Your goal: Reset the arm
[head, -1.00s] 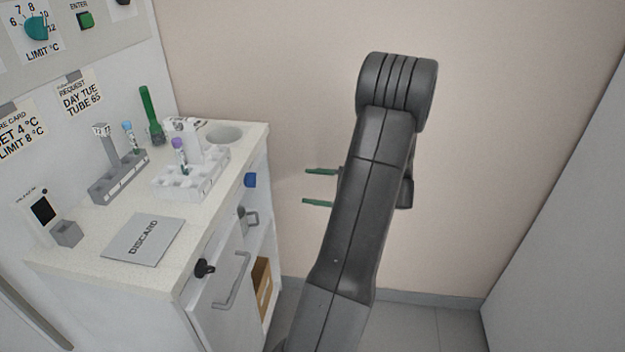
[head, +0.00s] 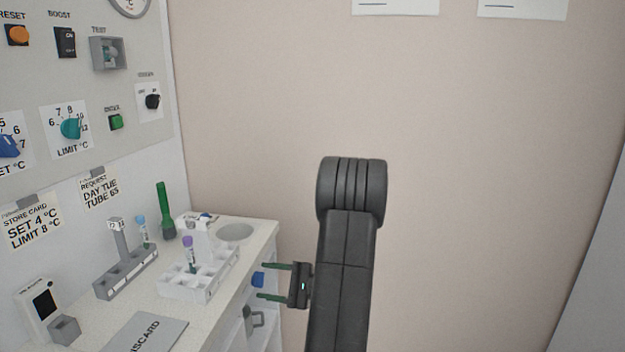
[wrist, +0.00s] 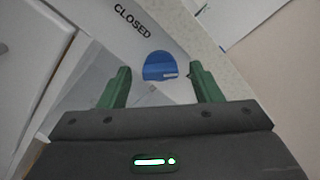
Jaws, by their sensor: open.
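My gripper (head: 275,281) is at the right of the counter in the head view, its two green fingers apart and pointing left. Nothing is between the fingers there that I can tell is held. In the wrist view my gripper (wrist: 160,85) is open, with a blue knob (wrist: 160,66) on the cabinet showing beyond the fingertips. The same blue knob (head: 257,279) shows behind the fingers in the head view. My dark arm rises upright in the middle of the head view.
The counter (head: 262,232) holds a white rack (head: 200,284) with a purple-capped tube, a grey rack (head: 127,274) with a blue-capped tube, a green torch-like object (head: 165,212) and a DISCARD plate (head: 148,335). A control panel (head: 90,70) is at left.

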